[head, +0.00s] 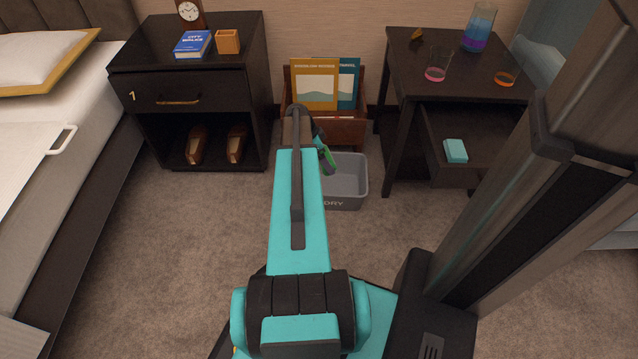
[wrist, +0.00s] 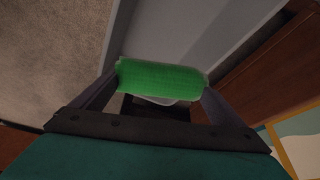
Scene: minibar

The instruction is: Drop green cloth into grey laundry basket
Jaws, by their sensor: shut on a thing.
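The green cloth (wrist: 160,78) is a rolled shape held between the two fingers of my gripper (wrist: 158,85) in the wrist view. In the head view a small part of the green cloth (head: 328,157) shows beside my arm, over the grey laundry basket (head: 350,182). The basket stands on the carpet, and its left part is hidden by my arm. Its grey wall (wrist: 190,25) also shows behind the cloth in the wrist view. I cannot tell how far below the cloth the basket's bottom is.
A wooden magazine rack (head: 345,130) stands directly behind the basket. A dark nightstand (head: 190,85) is at the left, with a book (head: 192,43) on top. A dark table (head: 455,75) with glasses is at the right. Carpet is clear in front.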

